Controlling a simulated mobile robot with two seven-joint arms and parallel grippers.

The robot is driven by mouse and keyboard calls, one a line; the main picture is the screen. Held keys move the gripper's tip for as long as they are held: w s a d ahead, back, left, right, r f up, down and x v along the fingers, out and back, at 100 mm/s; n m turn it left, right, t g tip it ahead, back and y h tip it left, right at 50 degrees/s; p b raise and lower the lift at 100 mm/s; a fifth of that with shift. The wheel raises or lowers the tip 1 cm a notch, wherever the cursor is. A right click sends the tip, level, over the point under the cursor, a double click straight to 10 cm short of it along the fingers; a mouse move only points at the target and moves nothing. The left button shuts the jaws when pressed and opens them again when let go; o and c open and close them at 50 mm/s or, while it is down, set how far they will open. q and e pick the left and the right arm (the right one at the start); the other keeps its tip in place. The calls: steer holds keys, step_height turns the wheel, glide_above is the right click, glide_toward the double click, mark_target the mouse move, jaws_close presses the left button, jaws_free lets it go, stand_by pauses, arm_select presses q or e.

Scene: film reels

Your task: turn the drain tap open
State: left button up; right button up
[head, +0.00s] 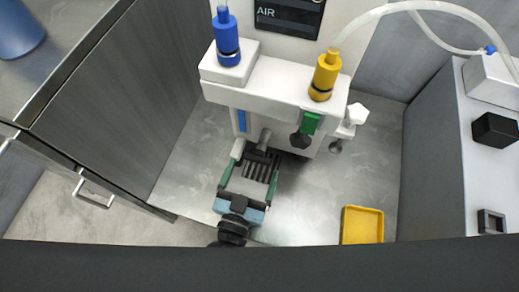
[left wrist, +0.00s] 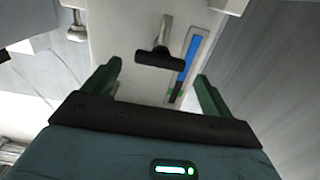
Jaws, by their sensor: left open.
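The drain tap appears to be the grey stem with a dark crossbar handle (left wrist: 160,58) on the white machine's front in the left wrist view. Its grey stem (head: 265,138) shows low on the machine in the head view. My left gripper (head: 257,160) is open in front of the machine. In the left wrist view its green fingers (left wrist: 158,75) stand apart, with the crossbar between and beyond the tips; I cannot tell if they touch it. The crossbar lies roughly across the line of view, side to side. My right gripper is not in view.
The machine carries a blue bottle (head: 227,42) and a yellow bottle (head: 325,74). A blue gauge strip (left wrist: 190,52) is beside the tap. A dark knob (head: 300,140) under a green part is to the right. A yellow tray (head: 362,225) lies front right. Grey cabinets flank the machine.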

mark_target(256, 161)
arm_select(q)
steer(key=b+x, duration=0.1)
steer(key=x, duration=0.4)
steer(key=shift+f, duration=0.1)
steer(key=shift+w+d, duration=0.25)
steer(key=shift+w, duration=0.4)
steer(key=shift+c, duration=0.3)
steer(key=c, duration=0.9)
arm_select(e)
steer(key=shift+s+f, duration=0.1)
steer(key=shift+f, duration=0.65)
